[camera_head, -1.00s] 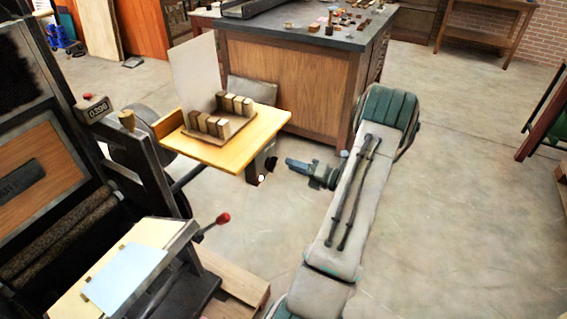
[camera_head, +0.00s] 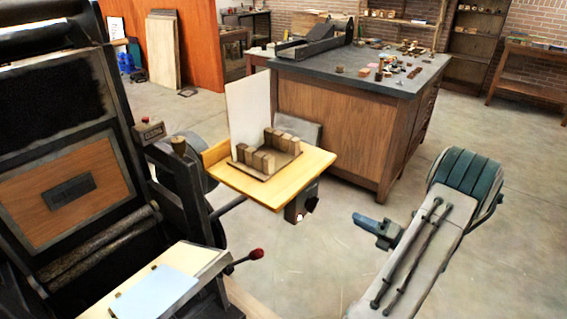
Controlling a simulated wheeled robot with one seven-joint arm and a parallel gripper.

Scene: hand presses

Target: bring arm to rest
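My gripper (camera_head: 364,221) is at the lower right of the head view, to the left of my own grey and green arm. It points left, over the bare floor. No object shows at its fingertips. I cannot tell whether the fingers are open or shut. It is apart from the wooden side table (camera_head: 300,170) of the press, which is to its upper left.
The hand press (camera_head: 62,190) fills the left side, with a red-knobbed lever (camera_head: 256,254) sticking out. Small blocks (camera_head: 256,160) and an upright white sheet (camera_head: 249,108) stand on the side table. A wooden cabinet (camera_head: 330,120) stands behind. The floor at right is clear.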

